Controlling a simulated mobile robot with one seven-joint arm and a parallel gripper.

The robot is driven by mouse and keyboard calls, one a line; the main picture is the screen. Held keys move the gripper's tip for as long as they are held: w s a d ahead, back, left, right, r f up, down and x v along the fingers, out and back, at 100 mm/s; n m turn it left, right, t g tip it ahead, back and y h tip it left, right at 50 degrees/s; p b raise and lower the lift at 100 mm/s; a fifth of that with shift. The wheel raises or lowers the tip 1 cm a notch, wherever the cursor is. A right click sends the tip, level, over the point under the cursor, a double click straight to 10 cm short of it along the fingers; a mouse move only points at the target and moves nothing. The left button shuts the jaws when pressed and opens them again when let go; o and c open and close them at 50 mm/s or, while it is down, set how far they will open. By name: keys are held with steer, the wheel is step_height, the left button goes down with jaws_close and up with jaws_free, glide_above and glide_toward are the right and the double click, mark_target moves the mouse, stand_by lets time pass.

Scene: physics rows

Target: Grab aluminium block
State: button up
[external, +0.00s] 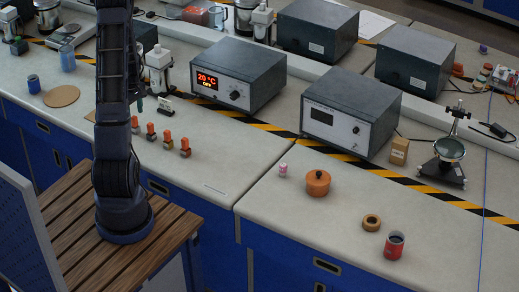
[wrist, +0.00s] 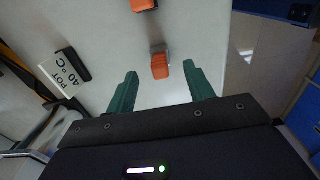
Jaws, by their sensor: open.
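Several small orange-topped blocks stand in a row on the bench in the external view, including the leftmost block (external: 135,125) and the rightmost block (external: 185,148). In the wrist view, a block with an orange top and a grey, metal-looking body (wrist: 160,66) stands beyond the fingertips, roughly midway between them; it may be the aluminium block. Another orange-topped block (wrist: 143,5) is cut off at the top edge. My gripper (wrist: 161,70) has its green fingers apart with nothing held. In the external view my arm largely hides it.
A heater box with a red display (external: 238,76) stands behind the row. A cork disc (external: 61,96) lies left of my arm.

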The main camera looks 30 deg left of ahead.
mark_target(135, 124)
steer(key=shift+a+f, duration=0.15)
steer(key=shift+f, duration=1.6)
steer(key=shift+a+f, duration=0.15)
steer(key=shift+f, duration=1.6)
steer(key=c, duration=1.1)
steer(key=shift+r, duration=0.1)
